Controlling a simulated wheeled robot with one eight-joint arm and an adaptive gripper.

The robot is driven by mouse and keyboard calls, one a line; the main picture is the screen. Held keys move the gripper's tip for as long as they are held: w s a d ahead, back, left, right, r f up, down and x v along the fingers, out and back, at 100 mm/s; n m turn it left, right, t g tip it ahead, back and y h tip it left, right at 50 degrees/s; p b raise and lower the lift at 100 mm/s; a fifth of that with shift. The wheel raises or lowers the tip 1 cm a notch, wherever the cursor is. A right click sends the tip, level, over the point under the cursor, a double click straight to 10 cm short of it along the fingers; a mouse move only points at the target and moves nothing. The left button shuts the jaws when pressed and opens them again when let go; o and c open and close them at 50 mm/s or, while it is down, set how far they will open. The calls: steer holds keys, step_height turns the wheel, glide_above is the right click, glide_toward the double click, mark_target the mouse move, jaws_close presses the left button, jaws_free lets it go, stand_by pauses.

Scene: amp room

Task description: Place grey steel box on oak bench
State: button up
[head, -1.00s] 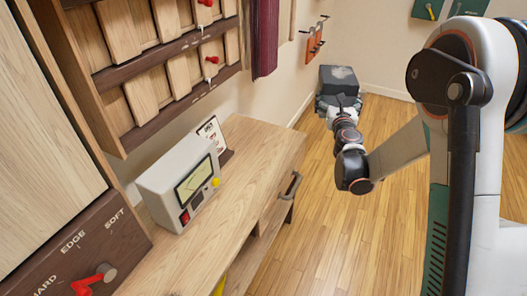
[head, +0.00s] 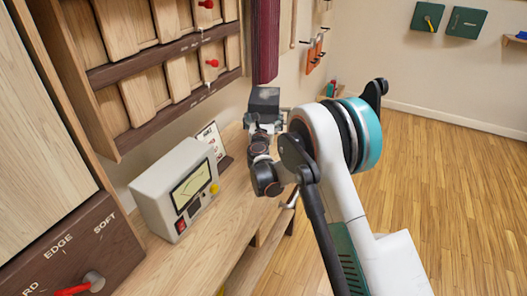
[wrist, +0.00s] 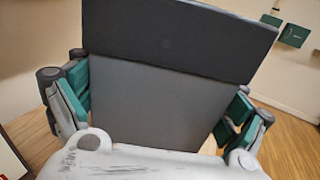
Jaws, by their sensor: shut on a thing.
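The grey steel box (head: 264,97), dark grey, is held in my gripper (head: 263,120) near the far end of the oak bench (head: 205,255). In the wrist view the box (wrist: 155,100) fills the middle, with the green-padded fingers (wrist: 160,105) on both its sides. The box looks to be at or above the bench's far end. I cannot tell whether its underside touches the wood, because my gripper and wrist hide it.
A cream meter box (head: 176,190) with a yellow knob stands on the bench, and a small printed card (head: 213,143) stands behind it. The wooden floor (head: 450,200) at right is clear.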

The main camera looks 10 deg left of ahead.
step_height(320, 180, down, 14)
steer(key=b, duration=0.4)
steer(key=shift+r, duration=0.2)
steer(key=o, duration=1.2)
steer(key=shift+c, duration=0.2)
steer(key=shift+s, duration=0.1)
steer(key=s+p, duration=0.1)
steer(key=s, duration=0.3)
steer(key=s+p, duration=0.1)
steer(key=s, duration=0.3)
steer(key=s+p, duration=0.1)
steer(key=s, duration=0.3)
steer(key=shift+d+p, duration=0.3)
steer(key=shift+d, duration=0.05)
